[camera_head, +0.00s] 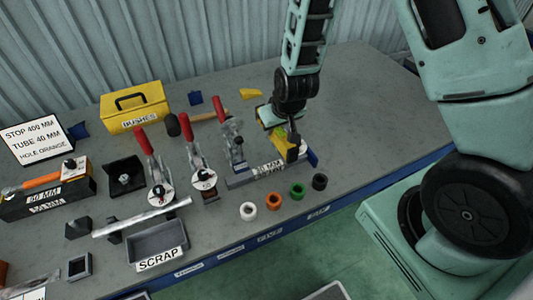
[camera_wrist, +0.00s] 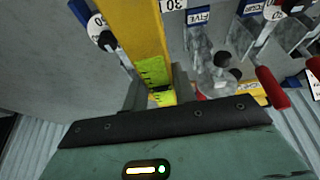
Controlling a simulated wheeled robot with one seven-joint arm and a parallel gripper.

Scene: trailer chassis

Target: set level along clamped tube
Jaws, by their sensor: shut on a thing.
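My gripper (camera_head: 292,145) is shut on a yellow level (camera_head: 281,139) at the right end of the row of clamps. The wrist view shows the yellow level (camera_wrist: 140,35) running away from between the fingers, with a green vial section close to them. The fingers and arm hide part of the level in the head view. A silver tube (camera_head: 140,216) lies across small dark supports at the front left. Toggle clamps with red handles (camera_head: 146,140) (camera_head: 184,126) stand left of my gripper. I cannot tell whether the level touches anything beneath it.
A yellow bushes box (camera_head: 130,118) stands at the back. A scrap tray (camera_head: 157,241) sits at the front. White, orange (camera_head: 273,201), green and black rings line the front edge. A sign (camera_head: 36,139) stands at far left. The bench's back right is clear.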

